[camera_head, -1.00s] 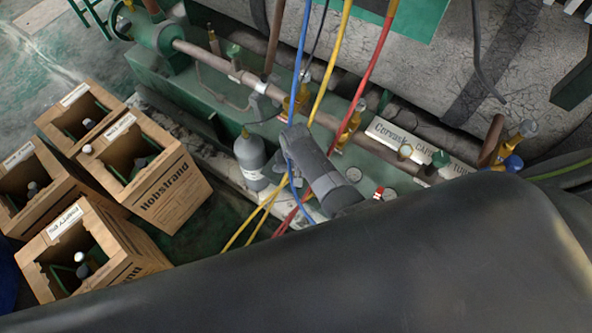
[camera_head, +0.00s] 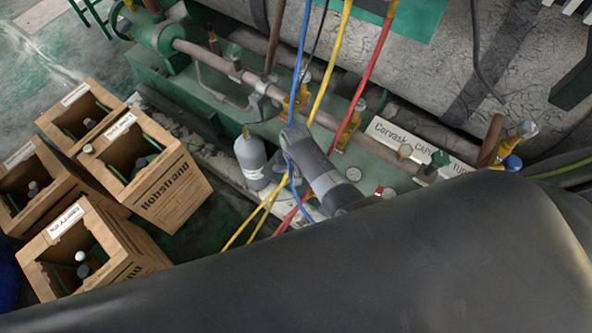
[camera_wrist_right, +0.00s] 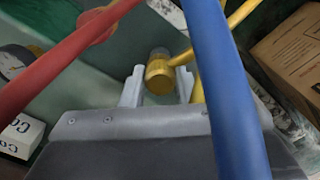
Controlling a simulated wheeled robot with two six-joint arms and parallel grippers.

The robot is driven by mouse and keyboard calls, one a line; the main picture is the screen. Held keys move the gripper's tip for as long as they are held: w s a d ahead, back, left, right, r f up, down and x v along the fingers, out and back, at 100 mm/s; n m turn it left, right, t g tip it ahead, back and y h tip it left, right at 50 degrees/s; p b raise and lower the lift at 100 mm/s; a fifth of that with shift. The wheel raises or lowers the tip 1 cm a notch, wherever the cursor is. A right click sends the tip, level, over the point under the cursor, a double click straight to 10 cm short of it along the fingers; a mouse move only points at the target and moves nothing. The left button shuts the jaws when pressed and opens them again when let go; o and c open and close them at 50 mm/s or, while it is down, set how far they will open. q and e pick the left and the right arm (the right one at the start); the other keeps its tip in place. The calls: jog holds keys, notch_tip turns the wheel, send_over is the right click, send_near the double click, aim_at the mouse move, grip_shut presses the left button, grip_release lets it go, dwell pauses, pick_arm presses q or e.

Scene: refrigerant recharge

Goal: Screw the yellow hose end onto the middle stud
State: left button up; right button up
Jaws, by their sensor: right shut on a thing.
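The yellow hose (camera_head: 331,62) runs down from the top of the head view to behind my grey right wrist. In the right wrist view, its brass-yellow end (camera_wrist_right: 158,78) sits between the two pale fingers of my right gripper (camera_wrist_right: 159,88), which is shut on it. A grey round piece (camera_wrist_right: 160,53), possibly the middle stud, shows right behind the hose end, in line with it. I cannot tell whether the threads are engaged. In the head view my right arm hides the gripper tips and the stud. My left gripper is not in view.
A blue hose (camera_wrist_right: 222,90) and a red hose (camera_wrist_right: 62,55) cross close in front of the right wrist camera. Brass valves (camera_head: 348,126) stand along the green machine base. A grey bottle (camera_head: 250,158) and open cardboard boxes (camera_head: 172,192) are at left.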

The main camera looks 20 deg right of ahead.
jog(key=shift+f+b, duration=0.6)
jog(key=shift+f, duration=0.3)
dwell(0.4)
jog(key=shift+r+m+p, duration=0.1)
jog(key=shift+m+p, duration=0.2)
jog(key=shift+m, duration=1.5)
